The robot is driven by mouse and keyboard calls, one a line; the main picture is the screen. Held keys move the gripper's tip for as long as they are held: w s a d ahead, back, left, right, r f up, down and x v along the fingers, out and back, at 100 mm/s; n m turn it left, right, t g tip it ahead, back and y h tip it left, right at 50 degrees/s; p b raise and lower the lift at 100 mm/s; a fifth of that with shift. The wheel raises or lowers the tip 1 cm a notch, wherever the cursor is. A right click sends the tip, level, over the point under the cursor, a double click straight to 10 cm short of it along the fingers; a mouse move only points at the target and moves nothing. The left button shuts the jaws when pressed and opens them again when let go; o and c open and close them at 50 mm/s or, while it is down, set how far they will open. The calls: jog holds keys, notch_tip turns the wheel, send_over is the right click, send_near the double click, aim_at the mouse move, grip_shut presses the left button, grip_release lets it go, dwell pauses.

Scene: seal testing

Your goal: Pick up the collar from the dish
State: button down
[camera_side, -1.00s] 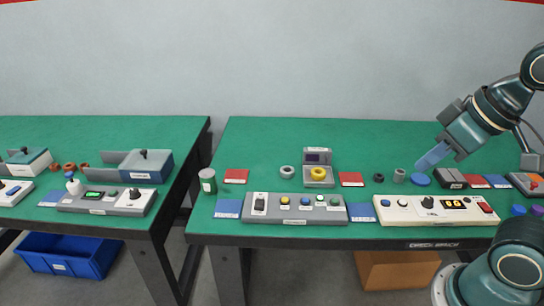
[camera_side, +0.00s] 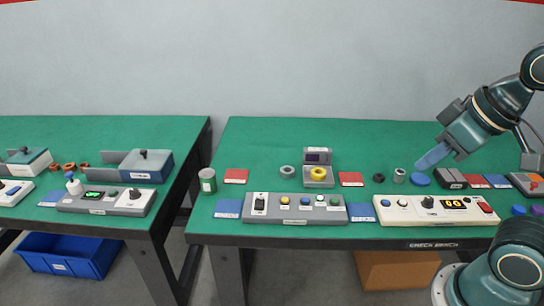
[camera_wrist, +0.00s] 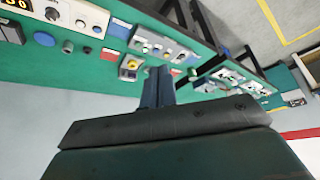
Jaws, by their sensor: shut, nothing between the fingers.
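A yellow ring (camera_side: 318,173), which looks like the collar, lies on the plate of a small grey instrument (camera_side: 318,183) at the middle of the right bench. It also shows in the wrist view (camera_wrist: 131,64). Which thing is the dish is not clear; the plate under the ring may be it. A pale grey ring (camera_side: 287,172) lies just left of the instrument. My gripper (camera_side: 421,164) is shut and empty, above the bench right of the yellow ring and well apart from it. Its blue fingers (camera_wrist: 157,82) show together in the wrist view.
A blue disc (camera_side: 420,179), a grey cylinder (camera_side: 399,175) and a black ring (camera_side: 379,178) stand near my gripper. Grey (camera_side: 293,207) and white (camera_side: 436,209) control panels line the front edge. A labelled jar (camera_side: 208,181) stands at the left. The bench behind is clear.

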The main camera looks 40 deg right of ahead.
dwell(0.4)
jog(key=c, duration=1)
grip_release()
jog(key=shift+w, duration=0.1)
jog(key=w+d+n+g+y, duration=0.1)
jog(key=w+d+n, duration=0.25)
jog(key=w, duration=0.75)
jog(key=w+d+n+g+y, duration=0.1)
jog(key=w+d+n, duration=0.25)
jog(key=w, duration=0.75)
jog(key=w+d+f+n, duration=0.2)
jog(key=w+d+f, duration=0.1)
jog(key=d+f, duration=0.2)
jog(key=w+d+f+n+g+y, duration=0.1)
jog(key=w+d+f+n, duration=0.1)
jog(key=w+d+f, duration=0.2)
jog(key=w+d+f+n+y, duration=0.1)
jog(key=w+d+f, duration=0.3)
jog(key=d+f, duration=0.3)
jog(key=shift+w+d+f+n+g, duration=0.15)
jog(key=shift+f+n+g, duration=0.15)
jog(key=shift+f+n, duration=0.15)
